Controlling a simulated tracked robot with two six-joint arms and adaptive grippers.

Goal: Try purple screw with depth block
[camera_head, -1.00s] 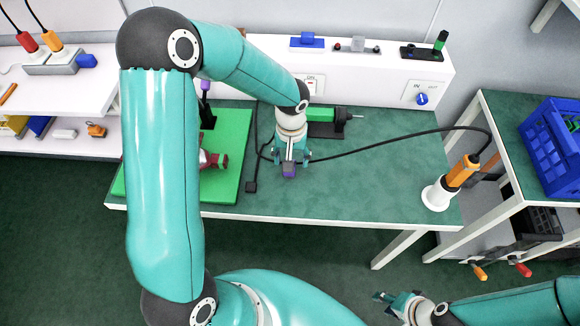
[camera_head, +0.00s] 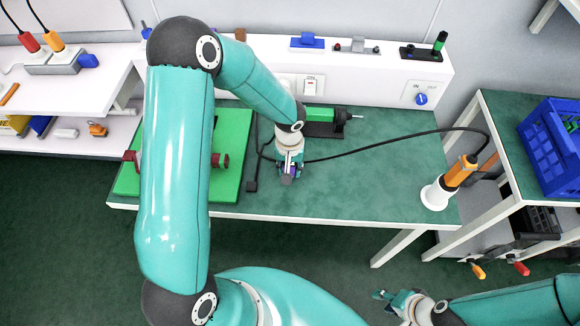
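My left gripper (camera_head: 288,171) points down over the front middle of the green bench top. Its fingers are close around a small purple piece (camera_head: 294,169) with a grey end below it. I cannot tell whether this piece is the purple screw or the depth block. My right gripper (camera_head: 384,296) is low at the bottom right, off the bench, open and empty. A bright green board (camera_head: 231,135) lies left of the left gripper. A dark red fixture (camera_head: 220,160) shows on it, partly hidden behind my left arm.
A green and black tool (camera_head: 325,117) lies behind the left gripper. A black cable runs across the bench to an orange-handled tool in a white holder (camera_head: 437,193) at the right. A blue crate (camera_head: 553,150) stands on the right-hand table. The bench's middle right is clear.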

